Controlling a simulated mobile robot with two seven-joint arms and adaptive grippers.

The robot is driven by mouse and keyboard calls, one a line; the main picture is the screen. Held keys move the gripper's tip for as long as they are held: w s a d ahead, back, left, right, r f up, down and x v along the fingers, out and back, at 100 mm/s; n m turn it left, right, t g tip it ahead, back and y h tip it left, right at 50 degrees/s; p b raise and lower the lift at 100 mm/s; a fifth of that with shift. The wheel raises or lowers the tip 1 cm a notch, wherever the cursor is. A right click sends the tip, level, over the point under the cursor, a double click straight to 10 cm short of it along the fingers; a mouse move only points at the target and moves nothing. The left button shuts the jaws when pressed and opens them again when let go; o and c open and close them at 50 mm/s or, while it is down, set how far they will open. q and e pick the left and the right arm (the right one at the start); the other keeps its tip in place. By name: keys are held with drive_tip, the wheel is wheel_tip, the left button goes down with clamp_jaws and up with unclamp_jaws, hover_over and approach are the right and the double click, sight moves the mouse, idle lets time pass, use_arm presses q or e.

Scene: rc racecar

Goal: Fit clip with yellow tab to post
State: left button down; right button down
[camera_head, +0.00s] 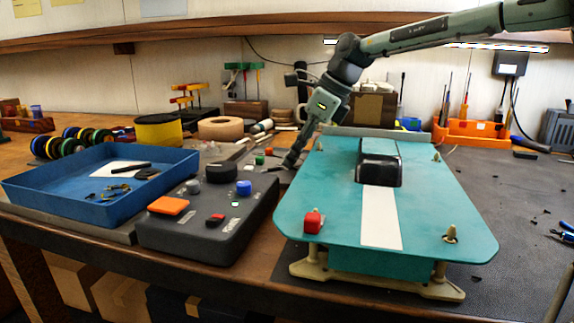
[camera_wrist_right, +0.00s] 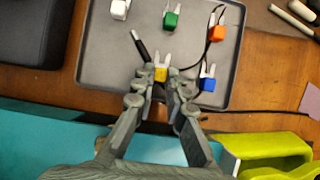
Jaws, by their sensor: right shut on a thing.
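My right gripper (camera_head: 291,160) reaches down behind the teal car body shell (camera_head: 300,195). In the right wrist view the gripper (camera_wrist_right: 160,84) is shut on the clip with the yellow tab (camera_wrist_right: 161,73), over the edge of a grey tray (camera_wrist_right: 110,60). Tan posts stick up through the shell: the near right post (camera_head: 450,234), the far right post (camera_head: 436,157) and the far left post (camera_head: 320,145) look bare. A red tab (camera_head: 313,222) sits at the near left post. My left gripper is not in view.
Clips with white (camera_wrist_right: 120,9), green (camera_wrist_right: 171,20), orange (camera_wrist_right: 217,33) and blue (camera_wrist_right: 208,84) tabs lie in the tray. A dark control box (camera_head: 220,225) and a blue tray (camera_head: 35,190) stand left of the shell. A black block (camera_head: 380,170) sits on the shell.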

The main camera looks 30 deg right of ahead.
drive_tip(key=shift+r+p, duration=0.5)
drive_tip(key=shift+r, duration=0.2)
idle(0.4)
drive_tip(key=shift+r+p, duration=1.25)
drive_tip(key=shift+r, duration=0.55)
drive_tip(key=shift+r, duration=0.15)
